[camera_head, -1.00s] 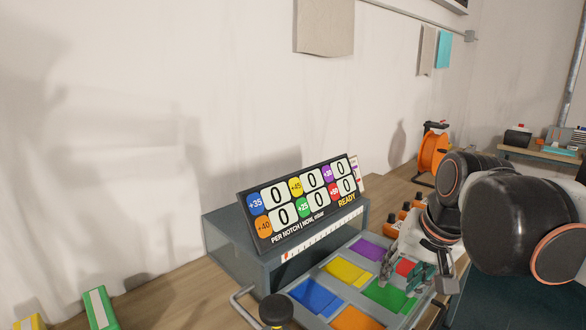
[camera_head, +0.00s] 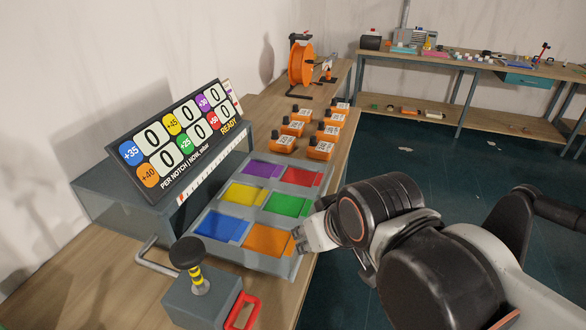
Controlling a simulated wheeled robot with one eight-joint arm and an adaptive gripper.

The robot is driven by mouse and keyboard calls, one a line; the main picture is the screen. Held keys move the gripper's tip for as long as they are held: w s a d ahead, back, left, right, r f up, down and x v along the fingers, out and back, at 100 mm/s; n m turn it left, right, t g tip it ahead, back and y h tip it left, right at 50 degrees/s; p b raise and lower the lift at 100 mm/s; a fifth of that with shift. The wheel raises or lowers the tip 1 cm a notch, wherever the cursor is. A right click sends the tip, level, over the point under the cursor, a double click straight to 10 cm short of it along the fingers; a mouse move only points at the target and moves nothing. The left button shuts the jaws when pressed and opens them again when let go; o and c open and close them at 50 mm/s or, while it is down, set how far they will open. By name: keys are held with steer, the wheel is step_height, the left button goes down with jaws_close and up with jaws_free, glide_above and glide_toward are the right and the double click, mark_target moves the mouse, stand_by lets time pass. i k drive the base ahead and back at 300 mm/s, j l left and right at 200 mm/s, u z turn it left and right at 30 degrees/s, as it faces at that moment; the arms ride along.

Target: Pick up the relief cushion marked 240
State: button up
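Several orange relief cushions with white labels stand grouped on the wooden bench beyond the coloured panel. One is at the front left (camera_head: 283,144), one at the front right (camera_head: 320,149) and one at the far right (camera_head: 341,105). Their label numbers are too small to read, so I cannot tell which is marked 240. My gripper (camera_head: 303,240) is at the right edge of the panel, beside the orange pad, well short of the cushions. The arm partly hides it, its finger opening is unclear, and no cushion shows at it.
The panel (camera_head: 213,222) has six coloured pads. A scoreboard (camera_head: 178,138) reading READY stands left on a grey box. An orange reel (camera_head: 301,64) stands behind the cushions. Dark floor is open to the right.

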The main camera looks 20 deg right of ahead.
mark_target(319, 150)
steer(key=l+z, duration=0.1)
steer(key=z, duration=0.25)
steer(key=i+l+u, duration=0.1)
steer(key=i+l, duration=0.5)
steer(key=l, duration=0.15)
steer(key=i+l+u, duration=0.15)
steer(key=i+l, duration=0.2)
steer(key=i+l+u, duration=0.1)
steer(key=i+l, duration=0.15)
steer(key=l, duration=0.2)
steer(key=i+l, duration=0.3)
steer(key=i+l+u, duration=0.15)
steer(key=l, duration=0.4)
steer(key=i, duration=0.1)
